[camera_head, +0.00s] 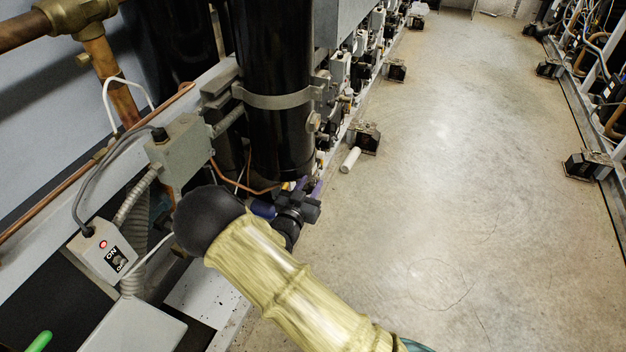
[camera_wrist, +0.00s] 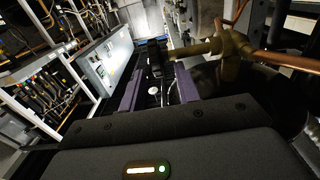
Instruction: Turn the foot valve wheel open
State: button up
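My gripper (camera_head: 309,186) is low beside the base of a black cylinder, its purple fingers partly hidden. In the wrist view my gripper (camera_wrist: 158,70) has its two purple fingers apart, with a visible gap and nothing held between them. A dark block-like shape and a small pale round part show beyond the gap. I cannot clearly make out the foot valve wheel in either view. A small blue part (camera_head: 263,208) shows beside my wrist in the head view; I cannot tell whether it is the wheel or part of my gripper.
The black cylinder (camera_head: 272,95) stands close above my gripper. A grey junction box (camera_head: 183,150) and an ON/OFF switch box (camera_head: 107,252) with a red light are left. A brass valve (camera_wrist: 232,46) shows in the wrist view. Open concrete floor (camera_head: 440,200) lies right.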

jog(key=shift+x, duration=1.25)
grip_shut()
jog(key=shift+f, duration=0.1)
